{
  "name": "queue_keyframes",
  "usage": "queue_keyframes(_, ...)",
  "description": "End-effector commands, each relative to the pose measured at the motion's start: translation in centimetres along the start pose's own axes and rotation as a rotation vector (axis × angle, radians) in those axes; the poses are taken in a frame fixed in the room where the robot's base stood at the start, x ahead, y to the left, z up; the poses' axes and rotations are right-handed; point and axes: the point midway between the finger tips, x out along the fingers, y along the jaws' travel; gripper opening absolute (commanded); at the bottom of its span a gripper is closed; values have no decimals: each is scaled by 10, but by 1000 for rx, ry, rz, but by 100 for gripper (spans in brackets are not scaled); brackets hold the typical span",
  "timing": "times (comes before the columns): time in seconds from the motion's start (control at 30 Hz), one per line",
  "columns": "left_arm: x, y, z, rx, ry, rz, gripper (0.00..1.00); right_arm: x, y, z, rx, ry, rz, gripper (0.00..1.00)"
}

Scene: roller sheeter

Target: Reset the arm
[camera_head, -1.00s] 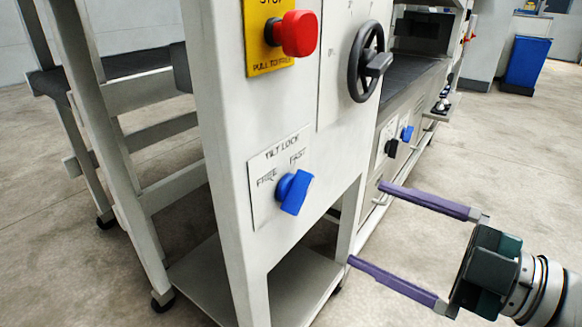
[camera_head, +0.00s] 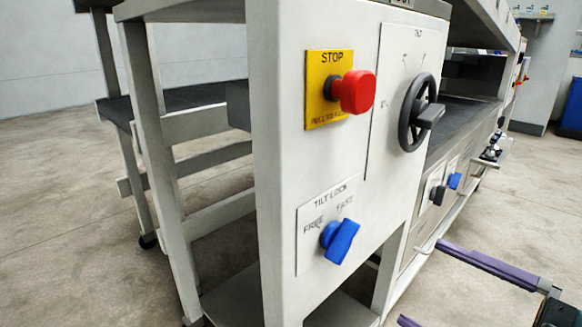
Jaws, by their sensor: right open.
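My right gripper (camera_head: 448,284) is at the lower right corner of the head view. Its two long purple fingers are spread wide apart with nothing between them. The blue tilt lock knob (camera_head: 340,240) on that panel points up and to the right, toward the FAST mark. My left gripper is not in view.
A red stop button (camera_head: 356,92) on a yellow plate and a black handwheel (camera_head: 418,114) stick out from the panel. Further back are a black knob (camera_head: 437,195) and a smaller blue knob (camera_head: 454,180). A blue bin (camera_head: 573,108) stands far right.

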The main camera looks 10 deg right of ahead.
Motion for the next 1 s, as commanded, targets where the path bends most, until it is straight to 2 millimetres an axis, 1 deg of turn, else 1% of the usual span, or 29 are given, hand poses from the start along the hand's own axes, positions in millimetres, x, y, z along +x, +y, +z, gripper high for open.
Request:
queue_keyframes(0.03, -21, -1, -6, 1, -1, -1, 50, 3, 12, -16, 19, -22, 7, 100)
queue_keyframes(0.07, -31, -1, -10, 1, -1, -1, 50, 6, 18, -24, 34, -46, 11, 100)
queue_keyframes(0.17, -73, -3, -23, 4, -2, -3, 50, 15, 39, -53, 106, -156, 28, 100)
queue_keyframes(0.2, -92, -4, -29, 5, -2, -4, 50, 18, 48, -66, 140, -210, 35, 100)
queue_keyframes(0.27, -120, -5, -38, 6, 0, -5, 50, 20, 62, -85, 199, -297, 43, 100)
queue_keyframes(0.3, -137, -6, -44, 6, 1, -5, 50, 20, 70, -97, 238, -354, 48, 100)
queue_keyframes(0.37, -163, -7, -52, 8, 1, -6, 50, 17, 82, -116, 297, -443, 52, 100)
queue_keyframes(0.4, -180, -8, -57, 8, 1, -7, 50, 13, 90, -128, 337, -503, 52, 100)
queue_keyframes(0.47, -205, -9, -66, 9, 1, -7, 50, 6, 101, -148, 400, -593, 53, 100)
queue_keyframes(0.5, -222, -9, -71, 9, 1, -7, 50, 0, 109, -162, 440, -652, 51, 100)
queue_keyframes(0.57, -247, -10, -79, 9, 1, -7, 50, -12, 120, -184, 503, -743, 47, 100)
queue_keyframes(0.6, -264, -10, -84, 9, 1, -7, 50, -21, 128, -199, 546, -803, 42, 100)
queue_keyframes(0.67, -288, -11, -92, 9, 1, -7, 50, -36, 138, -222, 610, -894, 34, 100)
queue_keyframes(0.7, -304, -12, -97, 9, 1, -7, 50, -46, 145, -239, 651, -952, 25, 100)
queue_keyframes(0.77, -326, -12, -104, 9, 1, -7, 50, -64, 154, -263, 710, -1038, 13, 100)
queue_keyframes(0.8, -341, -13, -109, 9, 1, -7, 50, -75, 160, -280, 749, -1092, 4, 100)
queue_keyframes(0.87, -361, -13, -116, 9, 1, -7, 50, -93, 168, -305, 804, -1172, -11, 100)
queue_keyframes(0.9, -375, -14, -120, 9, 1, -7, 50, -105, 174, -322, 840, -1223, -22, 100)
queue_keyframes(0.97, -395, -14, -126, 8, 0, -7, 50, -124, 183, -349, 891, -1299, -39, 100)
queue_keyframes(1.0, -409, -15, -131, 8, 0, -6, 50, -136, 189, -368, 926, -1350, -52, 100)
